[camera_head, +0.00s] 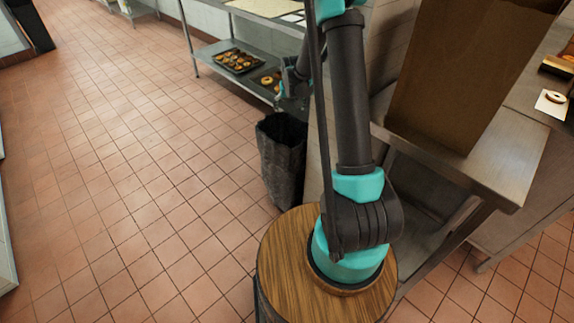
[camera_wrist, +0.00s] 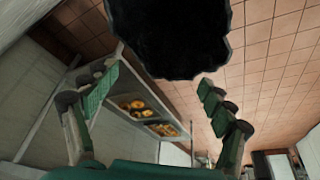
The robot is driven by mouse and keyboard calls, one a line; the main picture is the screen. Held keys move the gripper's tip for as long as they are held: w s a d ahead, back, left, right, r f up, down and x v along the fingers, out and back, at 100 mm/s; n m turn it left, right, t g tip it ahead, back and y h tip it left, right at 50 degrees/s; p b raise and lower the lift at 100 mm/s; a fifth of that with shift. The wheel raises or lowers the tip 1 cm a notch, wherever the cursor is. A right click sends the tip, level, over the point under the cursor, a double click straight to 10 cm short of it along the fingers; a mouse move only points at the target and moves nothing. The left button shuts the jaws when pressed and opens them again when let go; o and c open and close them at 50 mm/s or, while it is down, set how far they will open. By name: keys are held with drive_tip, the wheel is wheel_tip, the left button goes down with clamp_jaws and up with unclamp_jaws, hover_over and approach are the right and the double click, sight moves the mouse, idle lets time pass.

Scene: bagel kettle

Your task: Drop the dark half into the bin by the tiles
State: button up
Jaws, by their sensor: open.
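The black bin (camera_head: 282,165) stands on the tiled floor below the metal shelf in the head view. In the wrist view the dark mouth of the bin (camera_wrist: 170,38) fills the top middle, just beyond the fingertips. My gripper (camera_wrist: 158,80) is open, with its green-padded fingers wide apart and nothing between them. In the head view my gripper (camera_head: 288,88) is above the bin, partly hidden by my arm. I cannot make out the dark half in either view; the bin's inside is too black to show any contents.
A metal rack holds a dark tray of bagels (camera_head: 238,61) on its lower shelf, beside and behind the bin. A tall brown box (camera_head: 455,75) stands on a metal table at right. A bagel (camera_head: 555,97) lies on white paper farther right. The tiled floor (camera_head: 120,150) at left is clear.

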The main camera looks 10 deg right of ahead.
drive_tip(key=shift+v, duration=3)
drive_tip(key=shift+s+f, duration=0.1)
